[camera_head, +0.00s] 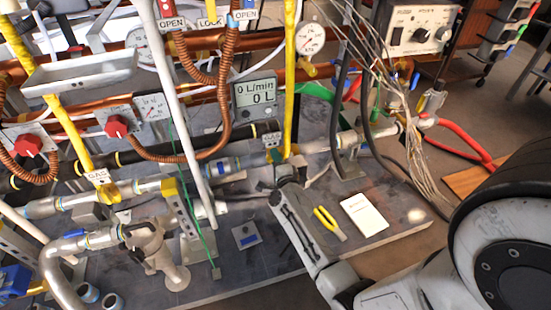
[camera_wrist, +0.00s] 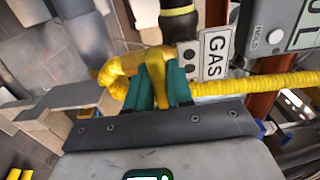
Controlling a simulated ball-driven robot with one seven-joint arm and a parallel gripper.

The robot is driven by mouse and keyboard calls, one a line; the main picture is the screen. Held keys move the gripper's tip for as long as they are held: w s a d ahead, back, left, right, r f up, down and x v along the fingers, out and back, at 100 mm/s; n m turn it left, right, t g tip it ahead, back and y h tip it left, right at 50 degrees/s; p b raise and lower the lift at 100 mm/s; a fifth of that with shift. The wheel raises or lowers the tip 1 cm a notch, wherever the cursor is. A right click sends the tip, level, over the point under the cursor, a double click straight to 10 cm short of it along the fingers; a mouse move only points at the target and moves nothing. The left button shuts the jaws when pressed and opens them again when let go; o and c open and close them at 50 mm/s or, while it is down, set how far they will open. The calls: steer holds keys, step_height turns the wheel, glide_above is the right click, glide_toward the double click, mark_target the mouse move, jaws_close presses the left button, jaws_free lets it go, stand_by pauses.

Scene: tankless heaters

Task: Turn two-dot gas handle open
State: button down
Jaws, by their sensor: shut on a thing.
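The yellow gas handle (camera_wrist: 156,68) is in the middle of the wrist view, beside a white GAS tag (camera_wrist: 216,54). A small pale plate with dark dots (camera_wrist: 189,57) sits next to the tag; I cannot count the dots surely. My gripper (camera_wrist: 163,92) has teal fingers on both sides of the handle and is shut on it. In the head view my gripper (camera_head: 276,158) is at the foot of a vertical yellow pipe, by a GAS tag (camera_head: 271,140). The fingers hide part of the handle there.
Another yellow GAS handle (camera_head: 101,178) is at the left. A meter reading 0 L (camera_head: 254,97) hangs above my gripper. Loose wires (camera_head: 415,150) and hoses hang at the right.

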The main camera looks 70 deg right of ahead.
steer(key=shift+n, duration=0.4)
steer(key=n+p, duration=0.1)
steer(key=n, duration=0.2)
steer(key=shift+n, duration=0.4)
steer(key=n+p, duration=0.1)
steer(key=n, duration=0.3)
steer(key=shift+n+p, duration=0.3)
steer(key=shift+p, duration=0.05)
steer(key=n+p, duration=0.1)
steer(key=n, duration=0.3)
steer(key=shift+f+n+p, duration=0.1)
steer(key=shift+n+p, duration=0.35)
steer(key=shift+n, duration=1.65)
steer(key=c, duration=1.1)
jaws_free()
